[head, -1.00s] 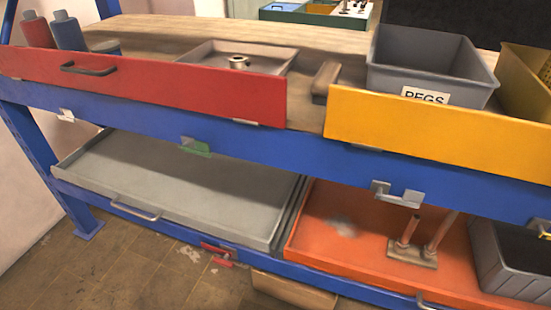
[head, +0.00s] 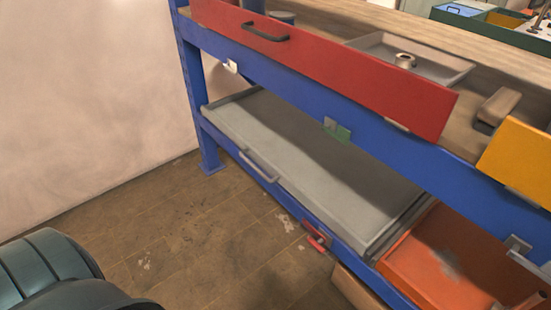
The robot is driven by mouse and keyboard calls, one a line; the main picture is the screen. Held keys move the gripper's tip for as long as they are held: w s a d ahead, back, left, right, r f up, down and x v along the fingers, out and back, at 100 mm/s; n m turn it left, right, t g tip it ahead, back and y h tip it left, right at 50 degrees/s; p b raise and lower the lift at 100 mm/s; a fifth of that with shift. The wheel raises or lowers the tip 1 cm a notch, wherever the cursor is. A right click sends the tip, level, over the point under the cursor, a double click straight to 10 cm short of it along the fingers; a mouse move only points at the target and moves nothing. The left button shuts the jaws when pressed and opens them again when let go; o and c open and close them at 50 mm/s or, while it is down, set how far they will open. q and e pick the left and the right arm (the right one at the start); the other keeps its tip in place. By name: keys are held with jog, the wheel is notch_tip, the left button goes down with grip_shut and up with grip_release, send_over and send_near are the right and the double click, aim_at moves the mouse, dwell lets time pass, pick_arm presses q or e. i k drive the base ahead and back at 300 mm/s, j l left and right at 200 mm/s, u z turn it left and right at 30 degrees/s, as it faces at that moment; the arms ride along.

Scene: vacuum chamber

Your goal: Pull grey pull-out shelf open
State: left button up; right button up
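The grey pull-out shelf (head: 300,170) is a flat, empty tray on the lower level of the blue rack, under the red-fronted shelf. A light grey bar handle (head: 259,166) is on its front edge, left of the middle. The shelf's front edge lies about in line with the blue lower beam, so it looks pushed in. Neither gripper is in view. A dark rounded part of my own body (head: 55,270) shows at the lower left, apart from the shelf.
Above is a red front (head: 330,70) with a dark handle. An orange shelf (head: 440,265) adjoins at the lower right. A red latch-like part (head: 316,238) sits below the grey shelf's front. A cardboard-coloured box (head: 355,288) is under the rack. The floor (head: 200,235) in front is clear.

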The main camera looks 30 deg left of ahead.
aim_at(356, 195)
jog(key=u, duration=1.65)
jog(key=i+l, duration=0.2)
jog(key=i, duration=0.35)
